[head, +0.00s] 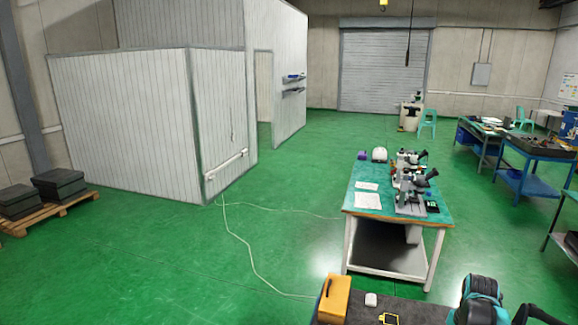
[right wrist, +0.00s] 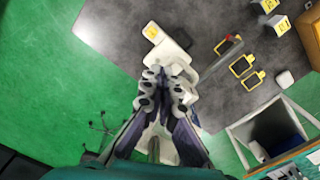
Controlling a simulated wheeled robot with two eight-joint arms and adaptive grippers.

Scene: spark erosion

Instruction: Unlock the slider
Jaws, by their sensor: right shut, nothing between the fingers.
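In the right wrist view my right gripper (right wrist: 166,76) is shut and empty, with its dark fingers side by side. It is over or close to a pale device (right wrist: 170,48) with a yellow label, at the edge of a dark worktop (right wrist: 115,20). A thin grey bar (right wrist: 220,54) runs beside the device. The fingers cover part of the device, and I cannot tell whether they touch it. I cannot make out the slider or its lock. In the head view only my teal and black right arm shows at the bottom right. My left gripper is not in view.
Yellow-framed items (right wrist: 241,66), a small white object (right wrist: 285,79), white yellow-labelled blocks (right wrist: 278,24) and an orange box (head: 334,300) are on the worktop. A teal-topped table (head: 380,205) with microscopes stands beyond. Green floor (head: 130,260) is largely clear at left, with a cable (head: 245,250) across it.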

